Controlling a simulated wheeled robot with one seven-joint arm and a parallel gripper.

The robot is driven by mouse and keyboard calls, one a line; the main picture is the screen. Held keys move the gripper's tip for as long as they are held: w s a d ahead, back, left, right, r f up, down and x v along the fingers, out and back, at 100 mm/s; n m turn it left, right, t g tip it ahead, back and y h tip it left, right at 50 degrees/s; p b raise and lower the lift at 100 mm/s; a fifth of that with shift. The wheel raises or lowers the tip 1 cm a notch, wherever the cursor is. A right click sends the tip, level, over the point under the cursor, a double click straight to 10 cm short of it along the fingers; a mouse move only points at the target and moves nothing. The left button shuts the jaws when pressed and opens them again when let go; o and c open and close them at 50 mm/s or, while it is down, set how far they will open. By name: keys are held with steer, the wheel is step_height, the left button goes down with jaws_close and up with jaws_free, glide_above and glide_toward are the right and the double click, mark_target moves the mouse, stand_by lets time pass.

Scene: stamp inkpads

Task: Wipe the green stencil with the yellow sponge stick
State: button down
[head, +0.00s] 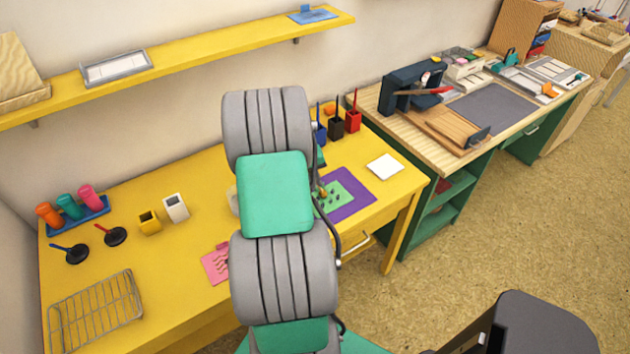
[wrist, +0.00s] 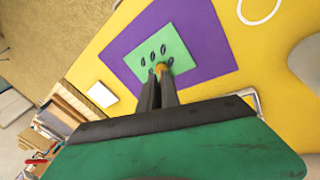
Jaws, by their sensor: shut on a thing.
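The green stencil (wrist: 178,52) lies on a purple mat (wrist: 205,32) on the yellow table. It has several dark leaf-shaped cut-outs. In the head view the stencil (head: 352,188) and the purple mat (head: 360,201) show just right of my arm, which hides their left part. In the wrist view my gripper (wrist: 160,80) is shut on a yellow-orange piece (wrist: 161,67), seemingly the sponge stick. Its tip is over the near edge of the stencil; I cannot tell whether it touches.
Blue, black and red holders (head: 337,127) with sticks stand at the table's back. A white square (head: 384,166) lies right of the mat.

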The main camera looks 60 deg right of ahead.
steer(key=shift+s+d+r, duration=0.25)
steer(key=shift+d, duration=0.2)
steer(key=shift+s+d+r, duration=0.2)
steer(key=shift+d, duration=0.2)
steer(key=a, duration=0.2)
steer(key=s+a, duration=0.1)
steer(key=shift+s+a+f+p, duration=0.1)
steer(key=shift+a+p, duration=0.25)
steer(key=shift+a, duration=0.05)
steer(key=shift+f, duration=0.35)
stand_by(0.7)
